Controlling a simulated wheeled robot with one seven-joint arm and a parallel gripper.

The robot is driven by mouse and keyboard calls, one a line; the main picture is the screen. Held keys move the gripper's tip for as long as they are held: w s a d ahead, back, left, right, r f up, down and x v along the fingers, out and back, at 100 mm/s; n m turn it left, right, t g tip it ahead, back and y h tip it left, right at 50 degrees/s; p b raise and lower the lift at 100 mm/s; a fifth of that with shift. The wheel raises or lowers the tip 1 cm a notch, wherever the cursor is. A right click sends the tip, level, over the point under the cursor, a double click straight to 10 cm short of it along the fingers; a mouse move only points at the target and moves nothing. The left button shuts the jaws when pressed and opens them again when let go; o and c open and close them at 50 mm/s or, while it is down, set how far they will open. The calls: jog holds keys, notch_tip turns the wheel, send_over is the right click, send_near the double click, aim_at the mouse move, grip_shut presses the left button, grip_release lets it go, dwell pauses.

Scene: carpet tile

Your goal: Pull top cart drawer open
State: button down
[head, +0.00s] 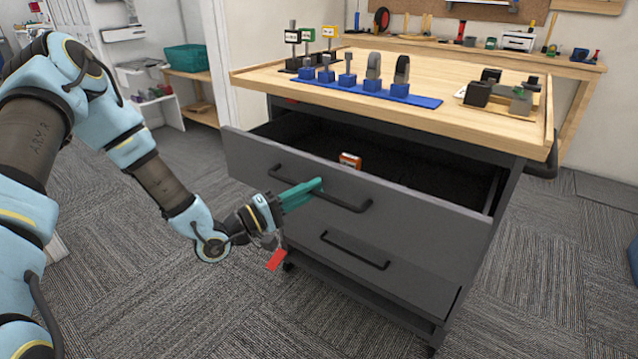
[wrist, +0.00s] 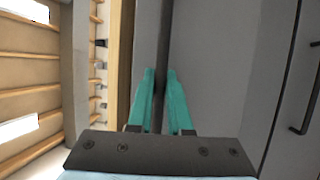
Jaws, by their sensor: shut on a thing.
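The cart's top drawer (head: 250,160) is dark grey and stands pulled out, with its dark inside showing behind the front panel. My gripper (head: 318,186) has teal fingers, and they are shut on the black bar handle (head: 345,204) of this drawer, left of the handle's middle. In the wrist view my gripper (wrist: 161,75) points at the grey drawer front, with the handle bar between the fingers. A small orange and white item (head: 350,160) shows inside the drawer, just behind the front panel.
The lower drawer handle (head: 355,252) is below, and that drawer looks closed. The wooden cart top (head: 450,130) carries a blue tool rack (head: 340,86) and grey blocks. Carpet (head: 150,290) is clear left of the cart.

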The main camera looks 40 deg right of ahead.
jog(key=s+a, duration=0.1)
jog(key=a, duration=0.5)
jog(key=shift+s, duration=0.2)
jog(key=c, duration=0.8)
grip_release()
jog(key=shift+d, duration=0.1)
jog(key=shift+c, duration=0.2)
jog(key=b+v, duration=0.1)
jog(key=v, duration=1)
jog(key=shift+f, duration=0.1)
